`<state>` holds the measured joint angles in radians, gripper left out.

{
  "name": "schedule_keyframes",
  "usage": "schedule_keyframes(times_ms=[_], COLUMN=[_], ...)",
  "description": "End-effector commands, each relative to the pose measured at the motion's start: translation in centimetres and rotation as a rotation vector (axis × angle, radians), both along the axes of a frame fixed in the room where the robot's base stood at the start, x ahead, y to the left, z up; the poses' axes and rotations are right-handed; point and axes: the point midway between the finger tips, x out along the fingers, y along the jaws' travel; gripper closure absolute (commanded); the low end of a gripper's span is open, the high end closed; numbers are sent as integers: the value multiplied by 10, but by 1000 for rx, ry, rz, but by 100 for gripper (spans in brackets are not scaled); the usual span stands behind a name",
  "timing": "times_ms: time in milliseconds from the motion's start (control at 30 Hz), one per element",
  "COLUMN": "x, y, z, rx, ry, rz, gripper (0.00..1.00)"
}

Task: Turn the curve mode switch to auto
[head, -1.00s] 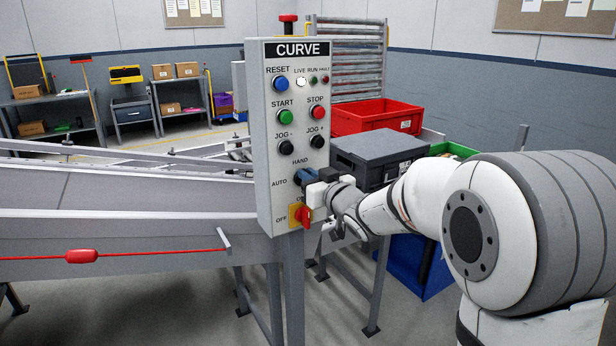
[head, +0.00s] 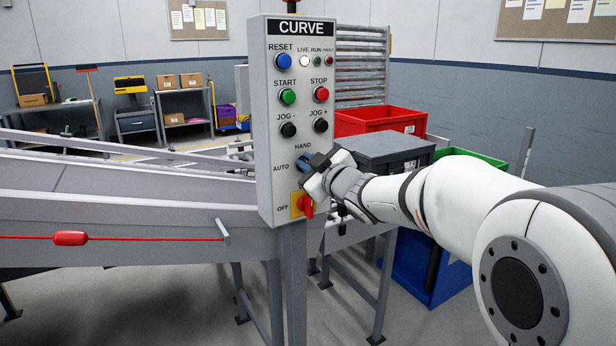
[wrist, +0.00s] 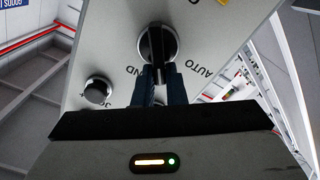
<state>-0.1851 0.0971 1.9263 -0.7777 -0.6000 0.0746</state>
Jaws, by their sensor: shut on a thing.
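The mode switch (wrist: 170,40) is a round black knob with a raised bar across it, on the grey CURVE panel (head: 263,120). My gripper (head: 307,168) is at the panel's lower half, its two blue fingers (wrist: 160,85) shut on the knob's bar. In the wrist view the bar's near end lies between the AUTO label (wrist: 195,70) and the partly hidden HAND label (wrist: 131,71). In the head view AUTO (head: 281,168) is left of the switch and HAND (head: 303,147) is above it. My fingers and hand hide most of the knob there.
A red OFF-marked rotary switch (head: 304,205) sits just below my gripper. The black JOG buttons (head: 288,130) are just above. A conveyor (head: 110,210) with a red pull cord runs left. A dark grey box (head: 392,148) and a red bin (head: 375,120) stand behind my arm.

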Motion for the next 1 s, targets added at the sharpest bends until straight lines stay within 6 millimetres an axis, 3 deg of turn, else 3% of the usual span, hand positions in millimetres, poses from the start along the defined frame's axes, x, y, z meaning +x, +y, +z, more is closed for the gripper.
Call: schedule_keyframes(times_ms=[33, 1000], x=[-1, -6], y=[2, 9], z=[-7, -20], rx=[-37, -720], ry=[-26, -483], rz=[3, 3], gripper=[100, 100])
